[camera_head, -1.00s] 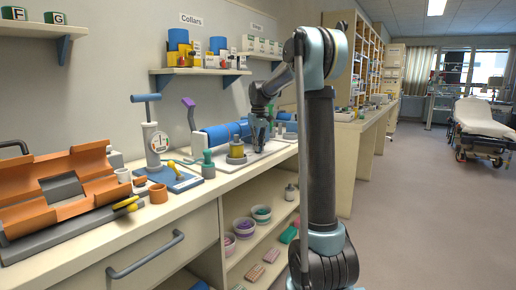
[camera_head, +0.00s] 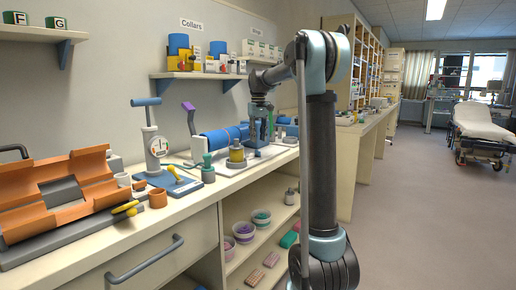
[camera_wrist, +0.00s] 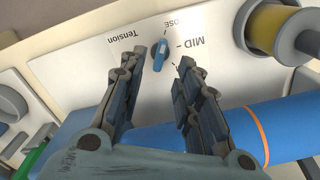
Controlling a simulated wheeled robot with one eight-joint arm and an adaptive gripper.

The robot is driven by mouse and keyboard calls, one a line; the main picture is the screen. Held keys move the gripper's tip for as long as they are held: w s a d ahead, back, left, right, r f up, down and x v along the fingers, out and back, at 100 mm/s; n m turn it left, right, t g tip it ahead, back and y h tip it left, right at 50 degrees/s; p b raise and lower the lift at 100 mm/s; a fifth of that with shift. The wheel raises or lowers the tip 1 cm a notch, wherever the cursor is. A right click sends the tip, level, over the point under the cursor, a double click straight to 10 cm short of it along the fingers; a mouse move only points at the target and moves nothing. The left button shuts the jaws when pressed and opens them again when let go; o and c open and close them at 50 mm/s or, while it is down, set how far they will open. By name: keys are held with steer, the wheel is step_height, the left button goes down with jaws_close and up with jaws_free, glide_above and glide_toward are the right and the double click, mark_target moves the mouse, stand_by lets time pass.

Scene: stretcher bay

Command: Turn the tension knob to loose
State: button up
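The tension knob (camera_wrist: 158,49) shows in the wrist view as a small grey disc with a blue bar on a white panel (camera_wrist: 95,65). The panel carries the words "Tension" and "MID" and a partly hidden word ending in "OSE". One end of the blue bar lies near that partly hidden word; I cannot tell the exact setting. My gripper (camera_wrist: 160,72) is open, its two fingers apart on either side below the knob, with nothing between them. In the head view my gripper (camera_head: 260,124) is over the white panel on the counter; the knob is not discernible there.
A blue roller (camera_wrist: 230,137) crosses beneath my gripper in the wrist view. A yellow spool (camera_wrist: 274,30) stands at upper right, also seen on the counter (camera_head: 236,153).

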mark_target(258, 151)
steer(key=shift+r, duration=2.65)
steer(key=s+d+f+m, duration=0.1)
steer(key=s+d+f, duration=0.2)
steer(key=s, duration=0.5)
steer(key=s+d+f+t, duration=0.1)
steer(key=s+d+f, duration=0.15)
steer(key=s, duration=0.55)
steer(key=s+d+f+m, duration=0.1)
steer(key=s+d+f, duration=0.25)
steer(key=s, duration=0.35)
steer(key=s+d+f+m+t, duration=0.1)
steer(key=s+d+f+m, duration=0.1)
steer(key=s+f, duration=1.9)
steer(key=shift+d+f, duration=0.45)
steer(key=shift+f, duration=0.05)
steer(key=shift+w+f, duration=0.2)
steer(key=shift+w, duration=0.2)
